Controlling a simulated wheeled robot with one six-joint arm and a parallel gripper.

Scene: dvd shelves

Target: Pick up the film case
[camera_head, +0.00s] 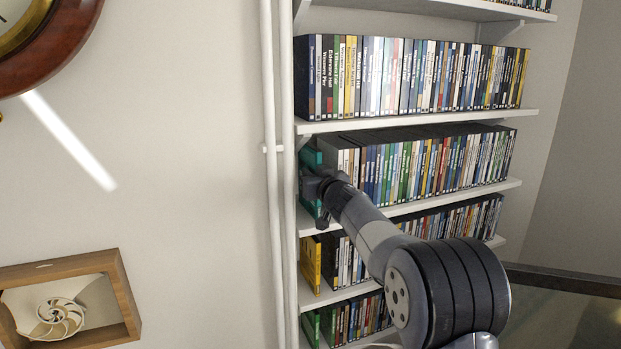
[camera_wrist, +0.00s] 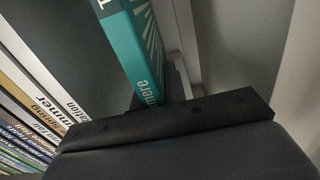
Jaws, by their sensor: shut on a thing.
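A teal film case (camera_head: 311,157) stands upright at the left end of the middle shelf in the head view, partly hidden by my gripper. My gripper (camera_head: 317,187) is shut on this case. In the wrist view the teal case (camera_wrist: 134,45) rises from behind the dark edge of my gripper, with white lettering and pale rays on it. My fingertips are hidden there. I cannot tell whether the case still touches the shelf.
Rows of film cases (camera_head: 430,165) fill the shelf to the right, close beside my gripper. A shelf board (camera_head: 430,119) runs above. White vertical pipes (camera_head: 275,200) stand just left. A wall clock (camera_head: 45,40) and a wooden frame (camera_head: 125,300) hang further left.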

